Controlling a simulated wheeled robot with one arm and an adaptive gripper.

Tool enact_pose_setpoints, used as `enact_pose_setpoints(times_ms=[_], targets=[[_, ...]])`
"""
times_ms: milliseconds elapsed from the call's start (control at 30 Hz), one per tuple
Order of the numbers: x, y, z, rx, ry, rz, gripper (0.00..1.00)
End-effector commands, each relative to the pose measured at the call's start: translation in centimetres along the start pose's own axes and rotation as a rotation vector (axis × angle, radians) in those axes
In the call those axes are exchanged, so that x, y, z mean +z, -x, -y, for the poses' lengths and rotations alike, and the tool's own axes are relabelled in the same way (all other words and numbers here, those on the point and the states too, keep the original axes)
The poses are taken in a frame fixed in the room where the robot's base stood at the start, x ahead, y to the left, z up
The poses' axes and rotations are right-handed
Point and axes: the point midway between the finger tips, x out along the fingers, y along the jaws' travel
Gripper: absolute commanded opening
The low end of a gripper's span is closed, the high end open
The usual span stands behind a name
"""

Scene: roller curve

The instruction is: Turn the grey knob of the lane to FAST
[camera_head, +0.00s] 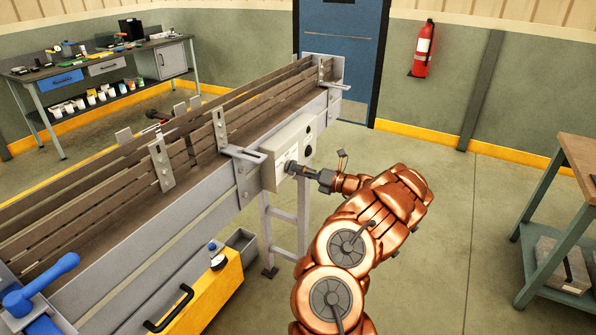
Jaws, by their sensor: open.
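The lane (70,235) is a long slatted conveyor that runs from the lower left to the back middle. A pale control box (275,168) is fixed to its near side and carries small dark round fittings (308,150). My gripper (293,168) reaches from the right to the face of this box, its fingertips close to the face at the lower left part. The grey knob cannot be made out clearly; it seems to be at or behind my fingertips. The FAST marking is not legible. I cannot tell whether my fingers touch the knob.
A yellow case (215,290) with a dark handle stands below the lane. A blue clamp (40,283) is at lower left. A workbench (568,150) stands at right, another (75,72) at back left. The floor behind my arm is clear.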

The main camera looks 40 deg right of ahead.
Motion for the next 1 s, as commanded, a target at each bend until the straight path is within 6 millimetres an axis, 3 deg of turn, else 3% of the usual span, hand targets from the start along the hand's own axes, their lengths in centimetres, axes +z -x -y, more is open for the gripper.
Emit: enact_pose_setpoints(times_ms=[300, 500, 700, 1000], targets=[[0.1, 6.1, 0.1, -0.004, 0.000, 0.004, 0.42], [0.1, 9.2, 0.0, -0.002, 0.001, 0.001, 0.42], [0.0, 10.6, 0.0, -0.001, 0.001, 0.000, 0.42], [0.0, 10.8, 0.0, -0.001, 0.000, -0.001, 0.42]])
